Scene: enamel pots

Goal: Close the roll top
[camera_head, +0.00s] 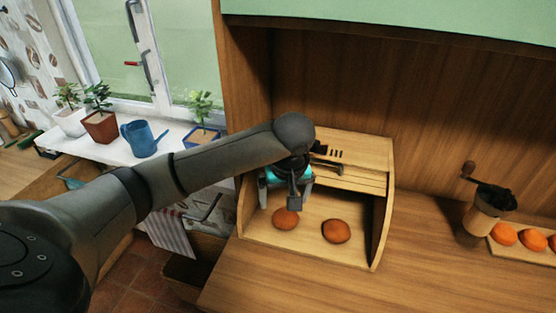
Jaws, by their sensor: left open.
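The wooden bread box (381,238) stands on the counter in the head view. Its slatted roll top (352,175) is up at the top of the box, and the front is open. Two brown buns lie inside, one on the left (286,219) and one on the right (336,231). My left gripper (287,204) is open at the left part of the box's opening, in front of the roll top's left side and just above the left bun. My left arm hides the box's upper left corner. I cannot tell whether the gripper touches anything. My right gripper is not in view.
A coffee grinder (483,214) and a board with several oranges (504,236) stand to the right. The counter (290,287) before the box is clear.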

